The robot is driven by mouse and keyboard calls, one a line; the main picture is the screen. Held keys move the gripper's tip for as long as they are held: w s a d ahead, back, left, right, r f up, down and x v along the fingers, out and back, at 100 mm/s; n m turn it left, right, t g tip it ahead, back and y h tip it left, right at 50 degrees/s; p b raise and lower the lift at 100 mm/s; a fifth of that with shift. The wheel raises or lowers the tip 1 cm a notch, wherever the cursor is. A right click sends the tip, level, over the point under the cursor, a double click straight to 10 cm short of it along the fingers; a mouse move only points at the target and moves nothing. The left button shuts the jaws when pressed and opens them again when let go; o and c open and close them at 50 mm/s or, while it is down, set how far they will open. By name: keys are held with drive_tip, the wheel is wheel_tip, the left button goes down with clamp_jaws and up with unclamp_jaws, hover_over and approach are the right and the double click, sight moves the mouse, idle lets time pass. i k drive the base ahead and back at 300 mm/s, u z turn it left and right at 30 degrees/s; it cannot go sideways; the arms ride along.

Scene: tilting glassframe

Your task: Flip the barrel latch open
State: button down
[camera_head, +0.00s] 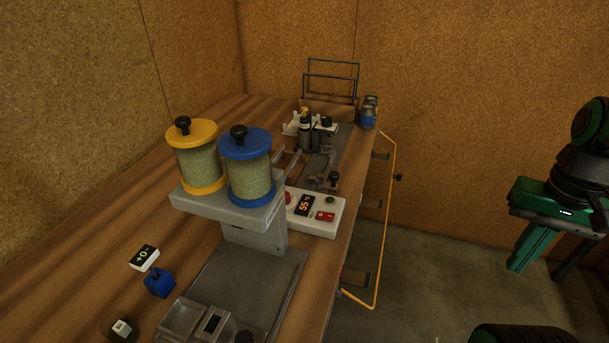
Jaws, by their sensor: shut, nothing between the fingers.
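A thin orange-yellow frame (387,235) stands out from the right side of the wooden bench, seen nearly edge-on. A small black knob (398,177) sits on its outer side; I cannot tell for sure whether this is the barrel latch. No other latch part is clear at this size. My gripper (519,262), green and black, hangs at the right over the floor. It is shut and empty, well apart from the frame and the knob.
The wooden bench (105,205) holds two grain canisters, yellow-lidded (200,163) and blue-lidded (250,172), on a grey stand. A white control box (320,222) and a small scale (180,318) are also there. Concrete floor (440,250) is clear between bench and gripper. Cork-like walls close the back and left.

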sight(306, 110)
drive_tip(key=u, duration=0.75)
drive_tip(key=k, duration=0.75)
drive_tip(key=z, duration=0.45)
drive_tip(key=i, duration=1)
drive_tip(key=u, duration=0.05)
